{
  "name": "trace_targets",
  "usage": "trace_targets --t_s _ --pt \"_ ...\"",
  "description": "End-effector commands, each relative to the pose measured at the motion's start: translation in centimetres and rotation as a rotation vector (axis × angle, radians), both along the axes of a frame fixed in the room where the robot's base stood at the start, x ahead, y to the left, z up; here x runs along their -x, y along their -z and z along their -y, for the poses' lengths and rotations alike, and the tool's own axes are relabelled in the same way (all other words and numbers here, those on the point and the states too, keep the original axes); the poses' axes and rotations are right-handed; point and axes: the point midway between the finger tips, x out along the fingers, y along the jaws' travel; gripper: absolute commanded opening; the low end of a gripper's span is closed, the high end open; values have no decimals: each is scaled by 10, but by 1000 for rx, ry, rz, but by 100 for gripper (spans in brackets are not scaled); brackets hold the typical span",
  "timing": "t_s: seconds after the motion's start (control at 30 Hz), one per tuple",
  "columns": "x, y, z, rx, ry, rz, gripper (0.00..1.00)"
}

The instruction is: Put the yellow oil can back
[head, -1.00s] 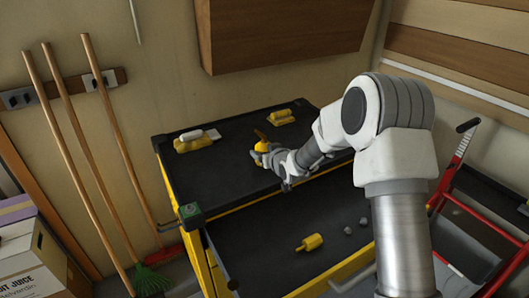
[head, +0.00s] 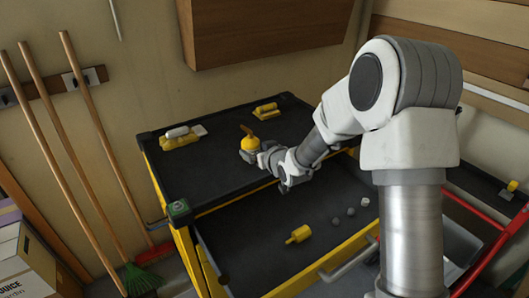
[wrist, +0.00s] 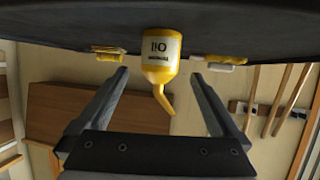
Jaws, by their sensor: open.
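The yellow oil can (head: 249,144), with a thin spout on top, stands upright on the black top of the tool cart (head: 190,183). In the wrist view, which is upside down, the oil can (wrist: 160,48) shows its "Oil" label and its base meets the black top. My gripper (head: 262,152) is at the near right side of the can in the head view. In the wrist view my gripper (wrist: 159,75) is open, with the can centred in the gap between its fingers and seemingly just beyond the tips. No finger visibly touches it.
Yellow tools lie on the cart top at the back left (head: 180,137) and back right (head: 266,111). The drawer below (head: 270,255) is open, holding a small yellow item (head: 298,235) and several grey balls. A red hand truck (head: 478,272) stands at the right.

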Motion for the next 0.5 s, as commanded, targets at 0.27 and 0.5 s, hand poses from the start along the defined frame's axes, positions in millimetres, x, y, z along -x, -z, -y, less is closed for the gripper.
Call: trace_targets --t_s 0.27,0.5 --pt "36 -17 17 0 1 0 100" --pt "44 -20 21 0 0 -1 100"
